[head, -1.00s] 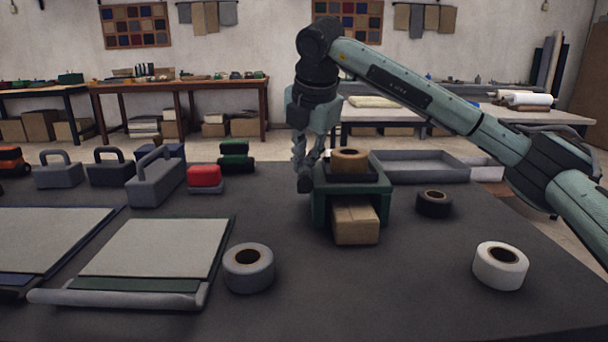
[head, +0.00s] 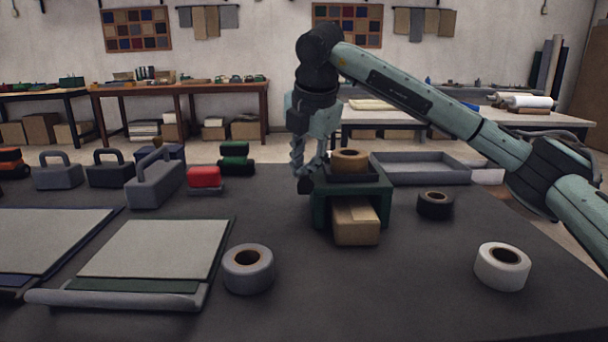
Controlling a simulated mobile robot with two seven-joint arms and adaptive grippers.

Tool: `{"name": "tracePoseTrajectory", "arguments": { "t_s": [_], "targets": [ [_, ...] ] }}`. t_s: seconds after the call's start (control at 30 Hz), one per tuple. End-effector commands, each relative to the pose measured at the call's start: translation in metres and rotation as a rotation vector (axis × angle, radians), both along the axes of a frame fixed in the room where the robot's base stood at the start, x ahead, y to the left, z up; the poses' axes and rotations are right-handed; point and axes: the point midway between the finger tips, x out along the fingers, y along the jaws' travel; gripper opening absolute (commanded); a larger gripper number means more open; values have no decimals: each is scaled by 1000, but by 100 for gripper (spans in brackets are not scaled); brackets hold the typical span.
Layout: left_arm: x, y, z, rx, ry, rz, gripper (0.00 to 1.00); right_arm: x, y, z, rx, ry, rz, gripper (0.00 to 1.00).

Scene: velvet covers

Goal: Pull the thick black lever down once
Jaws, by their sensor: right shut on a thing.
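My right gripper (head: 308,166) points down at the left side of a small green stand (head: 322,204). It is shut on a thick black piece (head: 305,186) that looks like the lever, beside the stand's top. The fingers cover much of it, so its full shape and its joint to the stand are hidden. A cardboard box (head: 356,222) sits in the opening under the top. My left gripper is not in view.
A black roll (head: 435,205), a white roll (head: 502,266) and a grey roll (head: 248,269) stand around the stand. A grey tray (head: 420,178) lies behind it. Grey handled weights (head: 154,186) and flat covered boards (head: 158,248) fill the left. The table front is mostly clear.

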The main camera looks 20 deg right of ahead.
Motion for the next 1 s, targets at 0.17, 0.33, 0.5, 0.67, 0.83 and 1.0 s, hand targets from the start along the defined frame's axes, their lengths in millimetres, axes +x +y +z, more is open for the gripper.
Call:
{"name": "tracePoseTrajectory", "arguments": {
  "t_s": [0.17, 0.33, 0.5, 0.67, 0.83, 1.0],
  "targets": [
    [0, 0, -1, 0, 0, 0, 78, -5, 5, -15, -6, 37, 16, 0],
    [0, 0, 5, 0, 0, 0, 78, -2, 5, -8, -5, 36, 15, 0],
    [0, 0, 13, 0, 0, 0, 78, 3, 4, 2, -3, 34, 14, 0],
    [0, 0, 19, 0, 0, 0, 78, 8, 2, 11, -2, 30, 10, 0],
    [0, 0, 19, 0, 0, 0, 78, 10, 1, 14, -1, 25, 8, 0],
    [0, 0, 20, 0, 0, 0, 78, 10, 0, 15, -1, 22, 6, 0]
  ]
}}
